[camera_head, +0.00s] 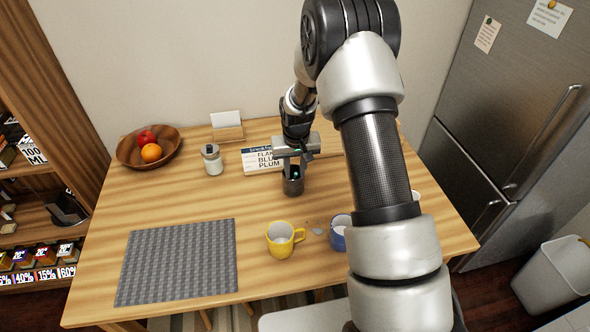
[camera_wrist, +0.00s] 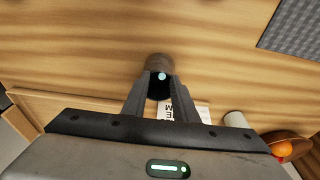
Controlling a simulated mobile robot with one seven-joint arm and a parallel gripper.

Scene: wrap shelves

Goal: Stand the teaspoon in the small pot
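The small pot (camera_head: 293,187), a dark round cup, stands on the table below my gripper (camera_head: 291,166). In the wrist view the pot (camera_wrist: 159,62) shows beyond my gripper (camera_wrist: 161,80), its dark mouth between the fingertips. The fingers are apart, with a clear gap between them. A small pale bluish spot (camera_wrist: 162,76) shows at the pot's mouth between the fingers, touching neither. It may be the end of the teaspoon, but it is too small to be sure. The rest of the teaspoon cannot be made out.
A yellow mug (camera_head: 280,240) and a blue mug (camera_head: 338,236) stand at the front, a small greyish mark (camera_head: 317,231) between them. A grey mat (camera_head: 178,262) lies front left. A jar (camera_head: 212,160), a fruit bowl (camera_head: 128,153) and a label board (camera_head: 258,161) are behind.

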